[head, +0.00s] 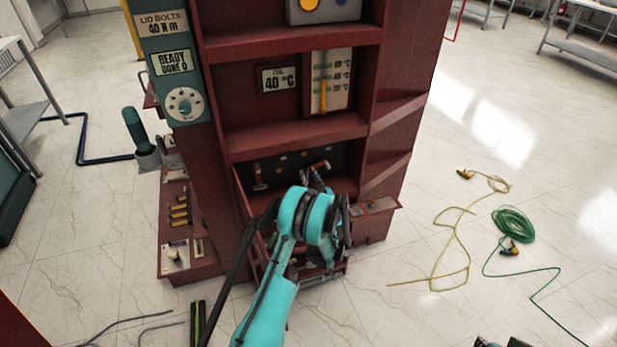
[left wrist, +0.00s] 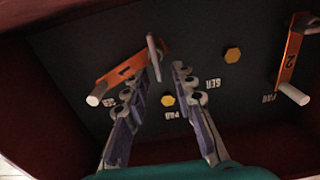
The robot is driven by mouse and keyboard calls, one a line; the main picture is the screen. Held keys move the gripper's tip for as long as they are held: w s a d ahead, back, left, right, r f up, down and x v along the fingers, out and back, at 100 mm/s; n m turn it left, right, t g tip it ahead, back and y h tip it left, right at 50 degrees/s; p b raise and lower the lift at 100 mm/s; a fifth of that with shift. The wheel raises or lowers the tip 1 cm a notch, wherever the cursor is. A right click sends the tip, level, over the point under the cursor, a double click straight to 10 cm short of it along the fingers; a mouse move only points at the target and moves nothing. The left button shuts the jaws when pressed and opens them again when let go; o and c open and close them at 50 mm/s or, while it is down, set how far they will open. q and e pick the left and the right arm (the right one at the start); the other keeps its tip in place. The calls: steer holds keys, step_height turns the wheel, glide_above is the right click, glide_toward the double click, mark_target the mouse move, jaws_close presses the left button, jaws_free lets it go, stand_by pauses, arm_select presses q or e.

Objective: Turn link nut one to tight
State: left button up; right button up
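Link one is an orange bar marked 1 (left wrist: 123,72) on a dark panel in the left wrist view. A pale peg (left wrist: 97,95) stands out at its lower end and a grey lever-like piece (left wrist: 153,58) at its upper end. I cannot tell which is link nut one. My left gripper (left wrist: 160,76) is open, with its fingertips apart near the grey piece; contact is unclear. In the head view my left gripper (head: 316,180) is at the cabinet's lowest bay and hides part of the panel.
Link two, an orange bar (left wrist: 290,60), is at the right of the left wrist view. Yellow hex heads (left wrist: 232,55) dot the panel. Red bay walls enclose it. The red cabinet (head: 290,130) has side ledges. Yellow and green cables (head: 513,224) lie on the floor at right.

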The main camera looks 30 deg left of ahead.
arm_select(q)
steer(key=shift+c, duration=0.3)
jaws_close()
steer(key=shift+m, duration=0.3)
steer(key=m, duration=0.3)
steer(key=shift+w+d+f+m, duration=0.1)
steer(key=shift+w+d+m, duration=0.15)
steer(key=shift+w+m, duration=0.1)
steer(key=m, duration=0.3)
steer(key=shift+w+d+f+m, duration=0.15)
steer(key=shift+w+d+m, duration=0.05)
steer(key=shift+w+m, duration=0.05)
steer(key=m, duration=0.3)
steer(key=f+m, duration=0.1)
steer(key=m, duration=0.1)
steer(key=shift+w+d, duration=0.25)
steer(key=shift+w, duration=0.05)
steer(key=m, duration=0.2)
steer(key=f+m, duration=0.1)
steer(key=m, duration=0.2)
steer(key=shift+d, duration=0.1)
